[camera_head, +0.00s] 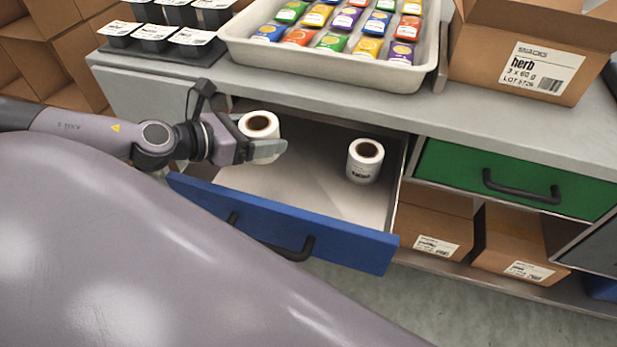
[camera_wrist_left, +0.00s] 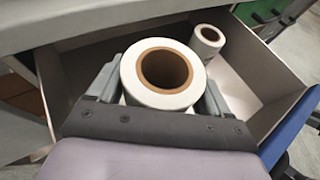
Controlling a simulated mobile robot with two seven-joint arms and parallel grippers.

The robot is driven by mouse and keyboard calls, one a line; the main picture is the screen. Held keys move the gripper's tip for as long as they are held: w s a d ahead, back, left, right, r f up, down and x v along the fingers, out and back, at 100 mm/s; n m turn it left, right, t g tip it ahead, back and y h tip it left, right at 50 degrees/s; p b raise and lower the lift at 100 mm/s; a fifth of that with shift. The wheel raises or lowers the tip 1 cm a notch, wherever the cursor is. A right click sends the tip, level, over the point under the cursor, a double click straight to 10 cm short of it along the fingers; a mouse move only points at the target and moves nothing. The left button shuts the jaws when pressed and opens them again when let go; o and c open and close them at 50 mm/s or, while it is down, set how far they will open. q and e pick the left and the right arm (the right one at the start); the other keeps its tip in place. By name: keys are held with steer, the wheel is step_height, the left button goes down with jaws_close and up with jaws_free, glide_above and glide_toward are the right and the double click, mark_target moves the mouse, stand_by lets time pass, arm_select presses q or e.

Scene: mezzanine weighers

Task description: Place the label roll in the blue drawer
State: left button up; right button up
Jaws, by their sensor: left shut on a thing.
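A white label roll (camera_head: 259,124) with a brown core is held in my left gripper (camera_head: 262,150), over the left part of the open blue drawer (camera_head: 335,238). In the left wrist view the same roll (camera_wrist_left: 160,76) sits upright between the two fingers of my left gripper (camera_wrist_left: 160,98). I cannot tell whether its base touches the drawer floor. A second white roll (camera_head: 365,161) stands upright inside the drawer at the right; it also shows in the left wrist view (camera_wrist_left: 208,41). My right gripper is not in view.
The grey counter (camera_head: 330,108) overhangs the back of the drawer. On it are a tray of colourful packets (camera_head: 330,77), black labelled blocks (camera_head: 153,33) and a cardboard box (camera_head: 535,50). A closed green drawer (camera_head: 515,180) is at right, above cardboard boxes (camera_head: 435,222). The drawer's middle is clear.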

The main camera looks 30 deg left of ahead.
arm_select(q)
steer(key=shift+a+f, duration=0.1)
steer(key=shift+a, duration=0.15)
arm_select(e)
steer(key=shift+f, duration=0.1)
arm_select(q)
steer(key=p, duration=0.3)
glide_above(317, 151)
steer(key=s+a, duration=0.1)
steer(key=s, duration=0.2)
step_height(317, 151, down, 5)
steer(key=shift+s+a+f, duration=0.1)
steer(key=shift+s+a, duration=0.05)
steer(key=w+f, duration=0.1)
steer(key=w+d+f, duration=0.1)
steer(key=w, duration=0.1)
steer(key=shift+d+f, duration=0.15)
steer(key=shift+f, duration=0.1)
steer(key=shift+w+f, duration=0.15)
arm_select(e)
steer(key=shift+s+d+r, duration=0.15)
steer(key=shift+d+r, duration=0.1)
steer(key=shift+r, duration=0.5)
arm_select(q)
steer(key=shift+f+b, duration=0.1)
steer(key=shift+b, duration=0.2)
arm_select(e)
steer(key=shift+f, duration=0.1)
